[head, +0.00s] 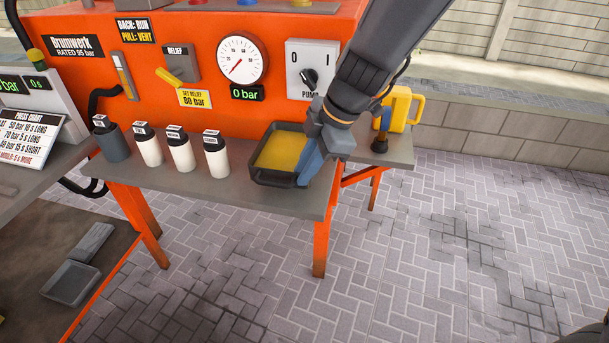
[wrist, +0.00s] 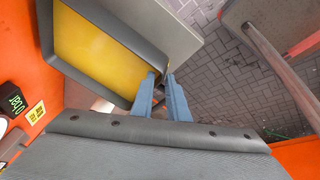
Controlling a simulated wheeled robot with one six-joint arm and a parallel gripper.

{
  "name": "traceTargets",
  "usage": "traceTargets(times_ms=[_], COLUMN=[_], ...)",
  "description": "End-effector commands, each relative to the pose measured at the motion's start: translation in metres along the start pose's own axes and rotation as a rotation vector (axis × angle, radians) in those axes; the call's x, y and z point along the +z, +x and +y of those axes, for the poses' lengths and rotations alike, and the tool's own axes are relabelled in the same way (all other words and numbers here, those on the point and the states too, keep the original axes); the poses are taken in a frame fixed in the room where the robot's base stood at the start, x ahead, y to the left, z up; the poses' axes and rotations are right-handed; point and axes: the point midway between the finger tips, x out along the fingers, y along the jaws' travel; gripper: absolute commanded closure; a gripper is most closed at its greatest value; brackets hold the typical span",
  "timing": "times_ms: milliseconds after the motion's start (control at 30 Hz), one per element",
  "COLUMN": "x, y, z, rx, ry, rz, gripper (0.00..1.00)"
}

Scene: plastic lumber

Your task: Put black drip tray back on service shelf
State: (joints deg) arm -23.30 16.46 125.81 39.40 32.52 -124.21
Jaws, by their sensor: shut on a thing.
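The black drip tray (head: 262,178) sits on the grey shelf (head: 215,192) in front of the orange press. Its inside is yellow, perhaps a liquid or a coloured floor. My gripper (head: 311,160) is at the tray's right side, its blue fingers shut on the tray's rim. In the wrist view the tray (wrist: 148,48) fills the upper left and the fingertips (wrist: 160,78) meet at its near corner. Whether the tray rests fully on the shelf or hovers just above it, I cannot tell.
White bottles (head: 180,149) and a dark grey one (head: 110,140) stand left of the tray. A yellow jug (head: 398,108) and a dark tool (head: 381,132) stand to the right. The orange press (head: 180,70) rises behind. Paved floor (head: 420,240) lies open in front.

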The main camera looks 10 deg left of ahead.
Motion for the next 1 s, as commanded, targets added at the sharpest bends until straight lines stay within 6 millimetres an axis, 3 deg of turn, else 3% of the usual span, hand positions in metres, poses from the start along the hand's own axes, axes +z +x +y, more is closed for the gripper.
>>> traceTargets(times_ms=[467, 1000], x=[0.011, 0.01], y=[0.031, 0.03], z=[-0.006, -0.007], rx=[-0.001, 0.0], ry=[0.003, 0.003], rz=[0.001, 0.001], gripper=[1.0, 1.0])
